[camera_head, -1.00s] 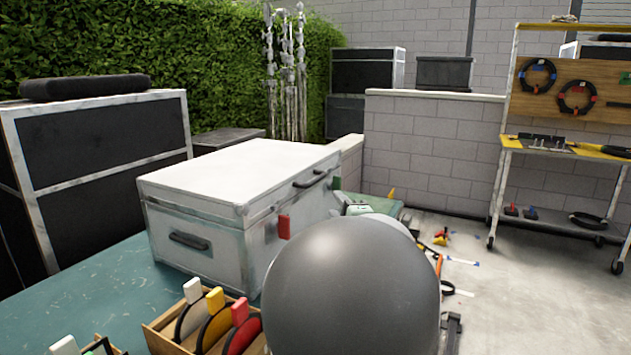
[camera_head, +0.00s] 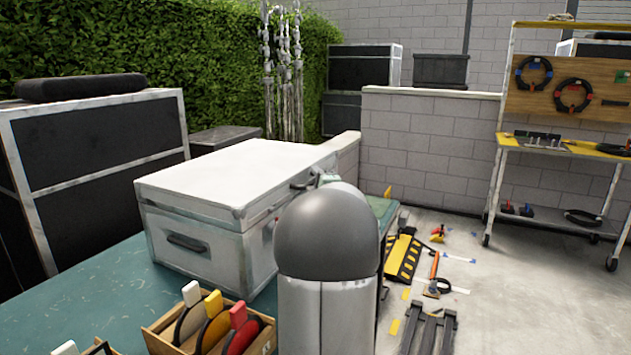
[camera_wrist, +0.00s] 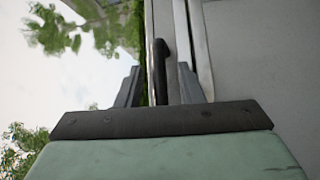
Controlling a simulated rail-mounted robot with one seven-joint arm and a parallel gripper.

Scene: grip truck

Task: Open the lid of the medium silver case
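The silver case (camera_head: 190,246) stands on the teal tabletop with its white-topped lid (camera_head: 235,170) down. A dark handle (camera_head: 187,242) is on its near side. Another dark handle on the right side is partly hidden by my arm in the head view; a dark handle (camera_wrist: 161,66) shows close up in the wrist view. My gripper (camera_wrist: 160,84) is open, with one finger on each side of this handle and a visible gap to each. In the head view my arm hides the fingers.
A wooden box (camera_head: 175,335) of coloured-tab discs stands in front of the case. A large black case (camera_head: 95,150) is at the left. A yellow-and-black ramp (camera_head: 404,257) and small items lie on the floor at right, near a wheeled rack (camera_head: 497,190).

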